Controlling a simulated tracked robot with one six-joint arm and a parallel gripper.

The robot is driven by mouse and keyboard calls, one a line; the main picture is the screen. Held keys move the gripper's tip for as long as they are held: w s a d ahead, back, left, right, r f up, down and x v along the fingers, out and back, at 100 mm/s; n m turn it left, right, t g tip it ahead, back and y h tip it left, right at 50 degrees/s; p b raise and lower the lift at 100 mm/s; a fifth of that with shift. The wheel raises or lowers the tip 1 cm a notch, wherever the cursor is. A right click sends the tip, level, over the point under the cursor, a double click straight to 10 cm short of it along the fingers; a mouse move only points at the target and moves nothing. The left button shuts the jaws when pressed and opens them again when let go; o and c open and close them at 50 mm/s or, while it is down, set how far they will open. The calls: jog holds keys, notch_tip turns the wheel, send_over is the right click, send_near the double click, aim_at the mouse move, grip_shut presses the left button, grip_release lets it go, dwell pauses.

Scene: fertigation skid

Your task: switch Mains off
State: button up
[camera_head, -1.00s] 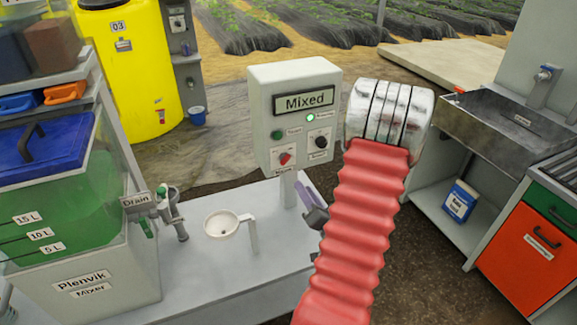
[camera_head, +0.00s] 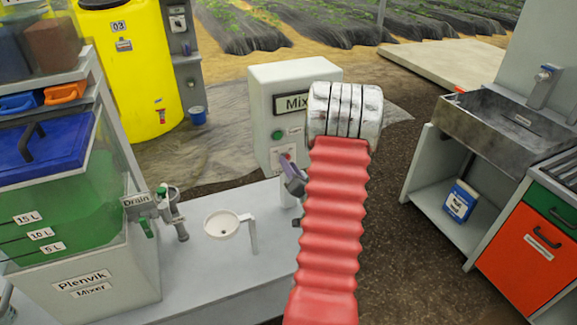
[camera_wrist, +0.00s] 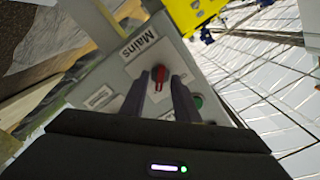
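The Mains switch is a red rotary knob (camera_wrist: 159,74) on a pale plate, beside the "Mains" label (camera_wrist: 139,46) in the wrist view. It sits on the grey control box (camera_head: 262,100) with the "Mixed" display, now partly covered by my arm in the head view. My gripper (camera_wrist: 160,78) is open, with its two dark fingers on either side of the knob. I see a gap to the fingers but cannot tell how deep they reach around it. In the head view my gripper (camera_head: 289,165) is in front of the Mains plate and hides most of the knob.
A green button (camera_head: 277,134) is above the Mains plate. A sink (camera_head: 510,125) is at the right.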

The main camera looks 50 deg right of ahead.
jog(key=shift+w+d, duration=0.3)
jog(key=shift+w, duration=0.2)
grip_shut()
